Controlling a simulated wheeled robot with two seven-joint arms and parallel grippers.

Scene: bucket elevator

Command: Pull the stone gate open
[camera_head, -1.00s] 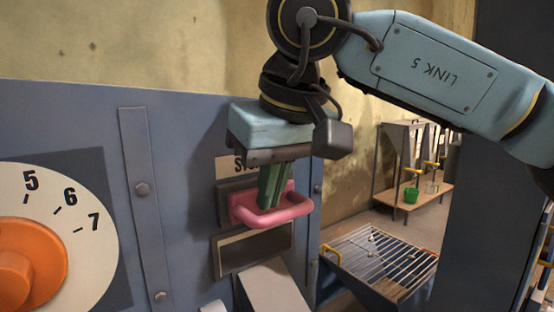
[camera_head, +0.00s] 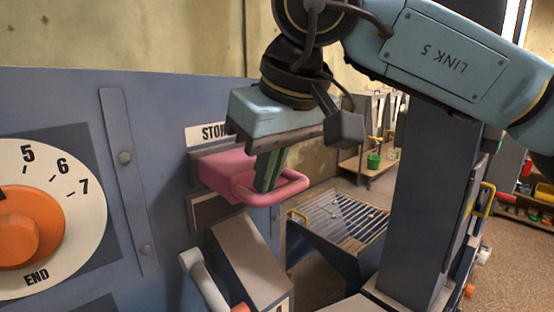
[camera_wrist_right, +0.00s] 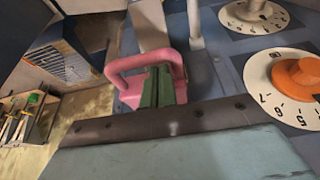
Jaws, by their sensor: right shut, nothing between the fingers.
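In the right wrist view the fingers (camera_wrist_right: 158,86) stand inside the pink handle loop (camera_wrist_right: 118,68). Whether they touch the bar is hard to tell. My left gripper is not in view.
A dial with an orange knob (camera_head: 30,232) is on the panel at left. Below the gate are a grey chute (camera_head: 245,262) and a pale lever (camera_head: 200,282). A barred grate (camera_head: 345,215) stands to the right, with a shelf and green bucket (camera_head: 374,161) behind.

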